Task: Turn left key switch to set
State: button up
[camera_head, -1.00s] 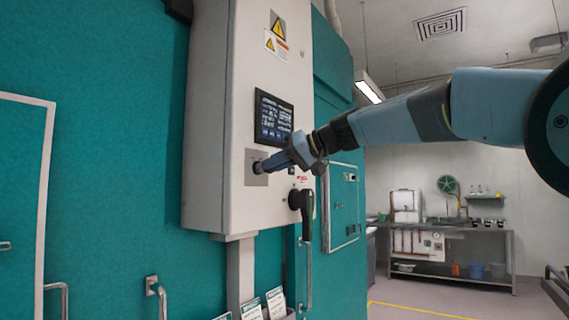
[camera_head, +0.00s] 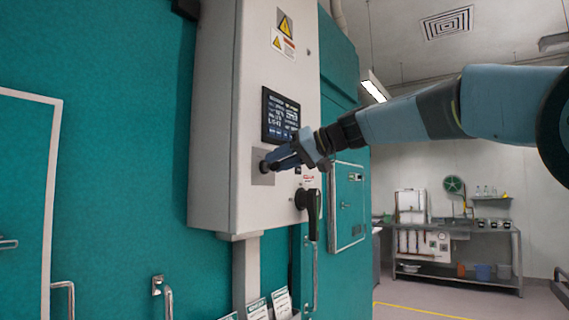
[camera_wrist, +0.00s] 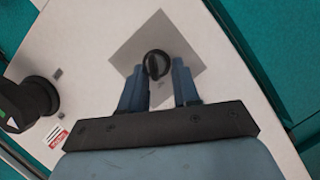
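The left key switch is a round black knob (camera_wrist: 157,65) on a square grey plate (camera_wrist: 181,49) on the cabinet front. In the head view the knob (camera_head: 265,166) shows on its plate (camera_head: 262,179) below the display. My gripper (camera_wrist: 158,64) is open, with one blue finger on each side of the knob. A narrow gap seems to show between the fingers and the knob, so I see no clear grip. In the head view my gripper (camera_head: 272,162) is at the knob and partly covers the plate.
The pale control cabinet (camera_head: 215,120) carries a dark display (camera_head: 280,115) above the switch. A large black rotary handle (camera_head: 311,205) sticks out at lower right; it shows at left in the wrist view (camera_wrist: 32,100). Paper holders (camera_head: 257,309) hang below.

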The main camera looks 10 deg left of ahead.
jog(key=v, duration=1.4)
jog(key=shift+f, duration=0.4)
jog(key=shift+d, duration=0.1)
jog(key=s+d+f+m+t+h, duration=0.1)
jog(key=s+d+f+m+h, duration=0.2)
jog(key=s+d+f, duration=0.5)
jog(key=s+d+f+m+t+h, duration=0.1)
jog(key=s+d+f+m+h, duration=0.2)
jog(key=f, duration=1.5)
jog(key=s+d+f+m+t+h, duration=0.1)
jog(key=s+d+f+m+h, duration=0.2)
jog(key=s+d+f+h, duration=0.5)
jog(key=s+d+f, duration=0.4)
jog(key=d+f, duration=0.1)
jog(key=d, duration=0.3)
jog(key=shift+s+d, duration=0.3)
